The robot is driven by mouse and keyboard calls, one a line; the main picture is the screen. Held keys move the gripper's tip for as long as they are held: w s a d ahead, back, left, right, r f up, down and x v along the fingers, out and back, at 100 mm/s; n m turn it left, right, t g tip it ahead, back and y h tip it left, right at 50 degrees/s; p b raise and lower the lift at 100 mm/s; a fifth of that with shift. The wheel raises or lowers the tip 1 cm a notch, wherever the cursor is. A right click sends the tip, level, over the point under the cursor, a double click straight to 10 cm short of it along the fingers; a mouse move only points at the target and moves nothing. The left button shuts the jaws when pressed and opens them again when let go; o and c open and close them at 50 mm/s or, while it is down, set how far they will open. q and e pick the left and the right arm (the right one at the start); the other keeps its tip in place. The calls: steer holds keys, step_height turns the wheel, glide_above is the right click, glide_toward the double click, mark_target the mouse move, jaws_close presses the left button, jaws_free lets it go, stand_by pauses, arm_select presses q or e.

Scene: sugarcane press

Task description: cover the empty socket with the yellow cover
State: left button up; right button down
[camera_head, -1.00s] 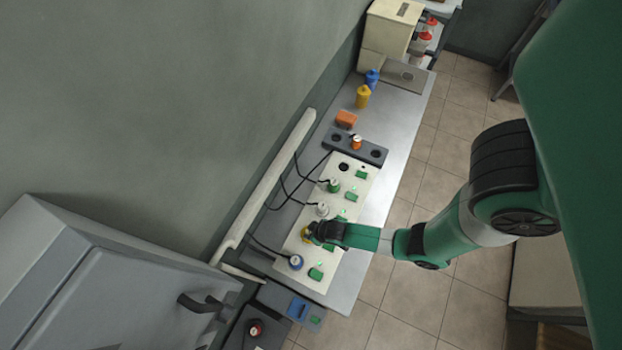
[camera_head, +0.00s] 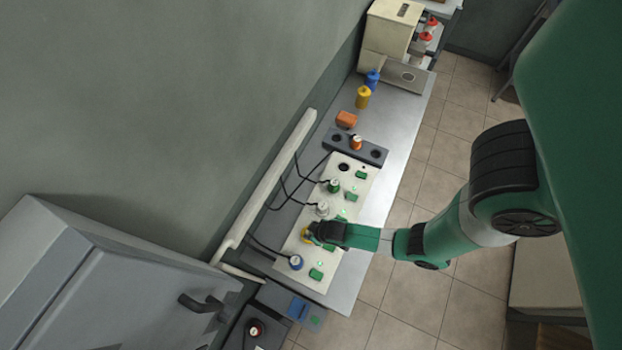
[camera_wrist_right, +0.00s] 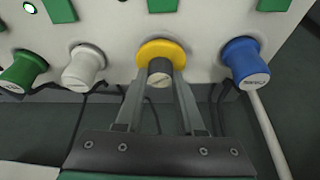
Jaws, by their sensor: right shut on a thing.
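The yellow cover (camera_wrist_right: 160,50), a round yellow flange with a grey labelled knob, is between the fingers of my right gripper (camera_wrist_right: 160,88). The gripper is shut on the knob. The cover is at the cream panel (camera_wrist_right: 120,18), in the row between the white plug (camera_wrist_right: 84,67) and the blue plug (camera_wrist_right: 245,62). The flange appears against the panel face; I cannot tell whether it is fully seated, and any socket behind it is hidden. In the head view my right gripper (camera_head: 313,232) is over the same spot. An uncovered dark socket (camera_head: 343,167) shows at the panel's far end. My left gripper is not in view.
The green plug (camera_head: 334,186) and other plugs have dark cables running to the wall side. Green switches (camera_head: 351,197) line the panel.

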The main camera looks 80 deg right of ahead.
steer(key=shift+f+b, duration=0.65)
steer(key=c, duration=0.8)
jaws_free()
steer(key=p+v, duration=1)
steer(key=v, duration=0.1)
steer(key=shift+p, duration=0.35)
